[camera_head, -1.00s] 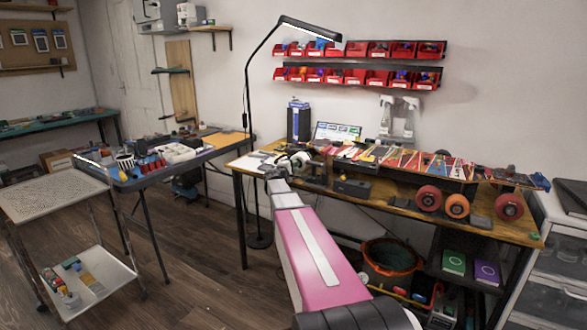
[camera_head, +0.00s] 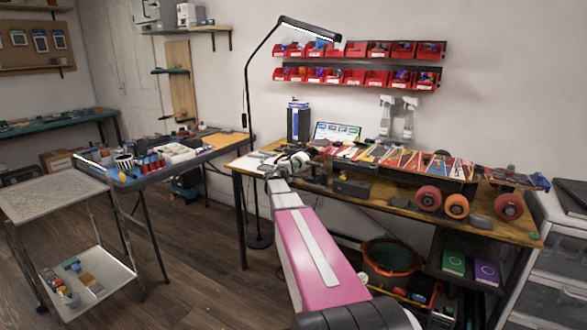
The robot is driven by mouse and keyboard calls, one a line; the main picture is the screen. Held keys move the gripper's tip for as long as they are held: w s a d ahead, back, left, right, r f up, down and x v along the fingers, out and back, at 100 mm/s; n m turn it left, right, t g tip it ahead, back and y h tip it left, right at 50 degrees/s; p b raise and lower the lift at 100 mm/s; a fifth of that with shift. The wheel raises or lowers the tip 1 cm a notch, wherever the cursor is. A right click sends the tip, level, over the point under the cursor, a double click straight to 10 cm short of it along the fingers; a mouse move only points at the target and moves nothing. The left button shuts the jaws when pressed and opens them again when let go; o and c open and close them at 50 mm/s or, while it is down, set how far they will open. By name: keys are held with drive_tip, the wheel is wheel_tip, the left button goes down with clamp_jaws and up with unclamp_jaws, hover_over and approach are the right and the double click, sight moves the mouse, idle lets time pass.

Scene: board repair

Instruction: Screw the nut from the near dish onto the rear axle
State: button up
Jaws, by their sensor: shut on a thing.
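A long board (camera_head: 405,160) with a multicoloured patterned surface lies along the workbench. My arm reaches up from the bottom of the picture to the bench's left part. My gripper (camera_head: 312,167) is small there, at the left end of the board, and is shut on the nut. The nut itself is too small to make out. I cannot tell whether it touches the rear axle, which I cannot pick out from the clutter around my gripper. The near dish cannot be told apart either.
Red and orange wheels (camera_head: 456,205) sit at the workbench's (camera_head: 400,204) front right. A dark box (camera_head: 351,188) lies in front of the board. A black lamp (camera_head: 247,95) arches over the bench. Red bins (camera_head: 378,77) hang behind. A white trolley (camera_head: 50,195) stands left.

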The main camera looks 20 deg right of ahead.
idle(0.4)
drive_tip(key=m, duration=0.5)
drive_tip(key=shift+m, duration=0.7)
drive_tip(key=m, duration=0.5)
drive_tip(key=shift+m, duration=0.3)
drive_tip(key=shift+m, duration=0.9)
drive_tip(key=m, duration=0.3)
drive_tip(key=shift+m, duration=0.4)
